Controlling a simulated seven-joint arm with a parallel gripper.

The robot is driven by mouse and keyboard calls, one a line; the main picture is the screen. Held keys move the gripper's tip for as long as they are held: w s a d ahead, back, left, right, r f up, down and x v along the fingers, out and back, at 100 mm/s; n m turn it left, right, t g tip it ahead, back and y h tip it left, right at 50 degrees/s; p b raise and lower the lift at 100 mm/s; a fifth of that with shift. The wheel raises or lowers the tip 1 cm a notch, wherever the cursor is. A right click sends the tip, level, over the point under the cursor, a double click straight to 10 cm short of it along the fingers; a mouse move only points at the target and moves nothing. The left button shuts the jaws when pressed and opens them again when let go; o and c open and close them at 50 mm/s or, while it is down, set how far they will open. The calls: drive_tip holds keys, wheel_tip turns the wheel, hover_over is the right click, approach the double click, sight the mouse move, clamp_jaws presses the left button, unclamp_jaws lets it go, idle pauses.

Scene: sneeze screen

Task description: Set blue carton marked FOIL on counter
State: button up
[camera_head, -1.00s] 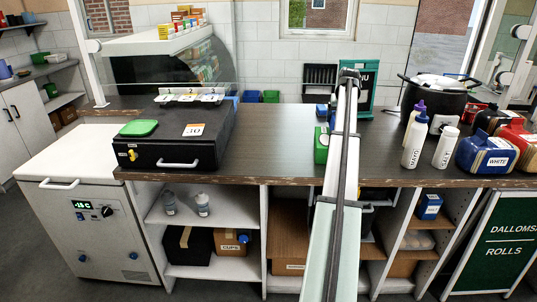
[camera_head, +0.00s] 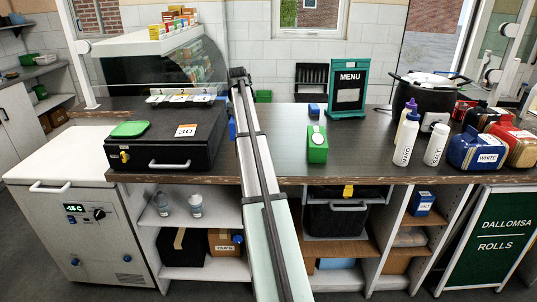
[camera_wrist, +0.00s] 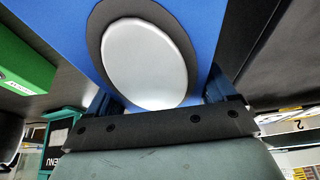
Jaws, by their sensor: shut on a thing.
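My gripper (camera_wrist: 162,105) is shut on a blue carton (camera_wrist: 203,25), with a finger on each side of it in the wrist view. The face toward the wrist camera carries a white oval in a dark ring; no FOIL marking is readable. In the head view my arm hides the gripper and most of the carton; a small blue patch (camera_head: 232,129) shows just left of my arm, beside the black box. The dark counter (camera_head: 275,146) lies around this spot. I cannot tell whether the carton touches it.
The black box (camera_head: 165,150) is close on the left. Bottles (camera_head: 406,140) and a pot (camera_head: 425,95) stand farther right.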

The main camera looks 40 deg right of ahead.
sight(231, 120)
drive_tip(key=a, duration=0.1)
drive_tip(key=w+a, duration=0.1)
drive_tip(key=shift+w+a, duration=0.2)
drive_tip(key=shift+a, duration=0.15)
drive_tip(key=shift+w+a, duration=0.15)
drive_tip(key=shift+a, duration=0.15)
drive_tip(key=shift+a+f, duration=0.1)
drive_tip(key=shift+f, duration=4.85)
drive_tip(key=shift+f, duration=0.15)
drive_tip(key=o, duration=1.2)
drive_tip(key=v, duration=1.2)
